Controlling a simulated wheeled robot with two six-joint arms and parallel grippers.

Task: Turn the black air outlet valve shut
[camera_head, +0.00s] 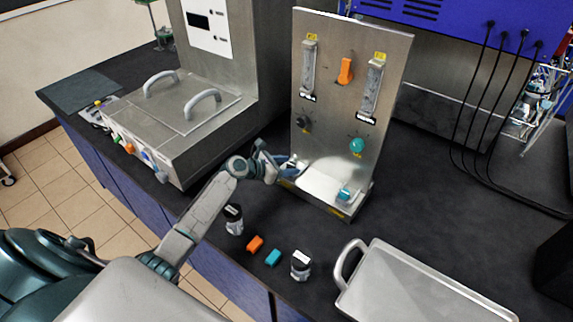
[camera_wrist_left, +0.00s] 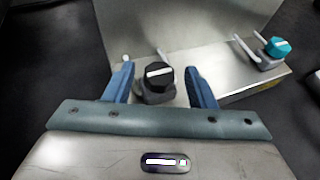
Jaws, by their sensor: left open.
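The black valve (camera_wrist_left: 158,74) sits at the left end of the metal panel's low base in the left wrist view. Its round black knob has a white mark lying nearly across the picture, rising slightly to the right. My left gripper (camera_head: 286,168) is open, with one blue finger on each side of this knob; a gap shows on both sides. In the head view my gripper mostly hides this valve. A teal valve (camera_head: 345,194) stands at the other end of the base and also shows in the left wrist view (camera_wrist_left: 278,47). My right gripper is out of view.
The upright panel (camera_head: 333,90) carries another black knob (camera_head: 304,122), a teal knob (camera_head: 357,146) and an orange part (camera_head: 346,70). Two bottles, an orange block (camera_head: 255,243) and a teal block (camera_head: 273,257) lie in front. A metal tray (camera_head: 410,292) is at right.

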